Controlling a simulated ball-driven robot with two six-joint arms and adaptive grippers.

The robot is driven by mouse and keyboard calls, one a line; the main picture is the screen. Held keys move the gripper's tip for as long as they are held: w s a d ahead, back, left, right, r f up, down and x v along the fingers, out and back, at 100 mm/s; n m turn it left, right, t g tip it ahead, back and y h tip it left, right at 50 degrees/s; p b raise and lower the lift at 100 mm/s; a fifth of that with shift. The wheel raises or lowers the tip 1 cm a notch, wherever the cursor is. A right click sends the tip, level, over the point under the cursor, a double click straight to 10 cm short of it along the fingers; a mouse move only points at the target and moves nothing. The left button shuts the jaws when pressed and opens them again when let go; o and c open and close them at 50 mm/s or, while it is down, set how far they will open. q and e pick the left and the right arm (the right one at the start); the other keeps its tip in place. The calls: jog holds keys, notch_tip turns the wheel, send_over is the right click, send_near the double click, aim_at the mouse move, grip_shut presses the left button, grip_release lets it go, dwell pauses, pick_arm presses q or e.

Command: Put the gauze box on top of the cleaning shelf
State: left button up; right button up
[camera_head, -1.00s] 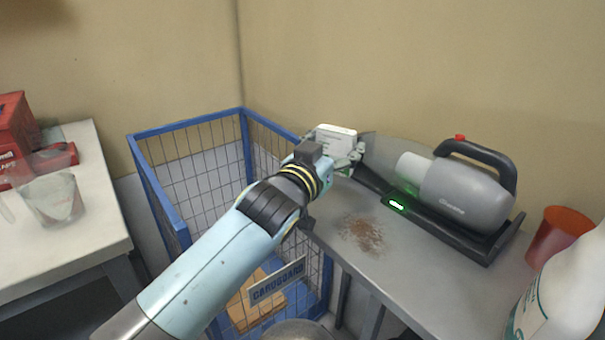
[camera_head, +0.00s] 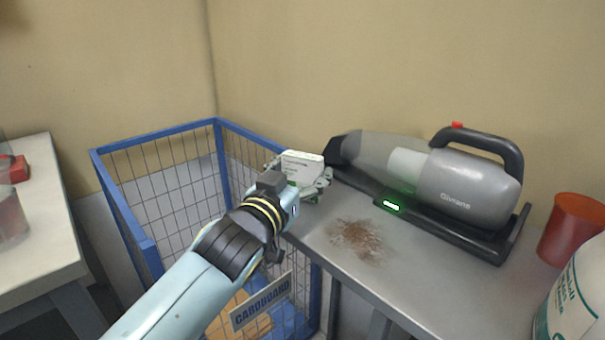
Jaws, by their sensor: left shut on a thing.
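The gauze box (camera_head: 302,167) is a small white box with faint print on its face. My left gripper (camera_head: 303,182) is shut on it and holds it at the left end of the grey metal shelf top (camera_head: 415,273), near the back wall. Whether the box touches the surface cannot be told, because the gripper hides its lower part. My right gripper is not in view.
A grey handheld vacuum (camera_head: 448,183) sits in a black dock just right of the gripper. Brown crumbs (camera_head: 358,238) lie in front. A red cup (camera_head: 572,228) and white bottle (camera_head: 577,298) stand at the right. A blue wire cage (camera_head: 150,249) marked cardboard stands left.

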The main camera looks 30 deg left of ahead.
pick_arm(q)
jog(key=o, duration=0.9)
jog(key=shift+o, duration=0.2)
jog(key=s, duration=1.2)
jog(key=shift+d+b, duration=0.3)
jog(key=shift+d, duration=0.05)
